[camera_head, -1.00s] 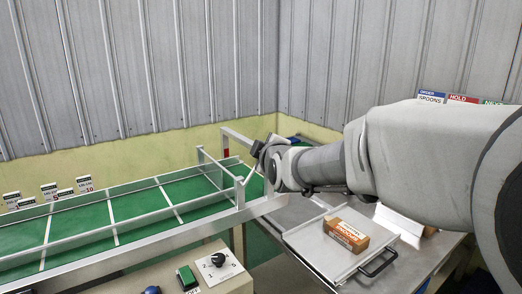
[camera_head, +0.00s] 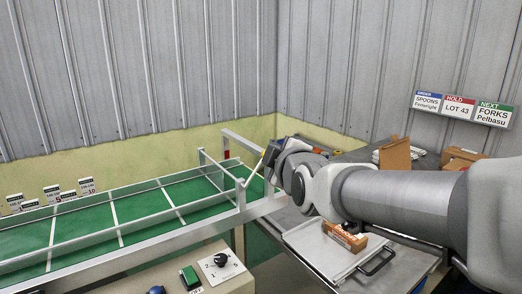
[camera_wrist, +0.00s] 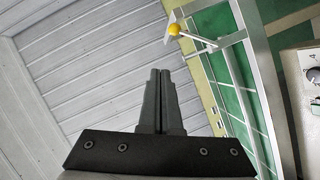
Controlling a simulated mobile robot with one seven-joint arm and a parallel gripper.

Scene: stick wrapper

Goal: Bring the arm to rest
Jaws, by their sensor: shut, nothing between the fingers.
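My gripper (camera_wrist: 160,76) is shut and empty, its two dark fingers side by side in the wrist view. In the head view, my arm reaches in from the right edge, and my gripper (camera_head: 266,158) is near the right end of the green conveyor (camera_head: 140,213). There it is seen small and partly hidden behind the wrist. In the wrist view, the fingers point toward the grey ribbed wall (camera_wrist: 75,70), with the conveyor frame to their right and apart from them.
A yellow ball on a rod (camera_wrist: 174,29) stands by the conveyor. A control panel with a black knob (camera_head: 220,259) is at the front. Signs (camera_head: 460,107) hang on the right wall.

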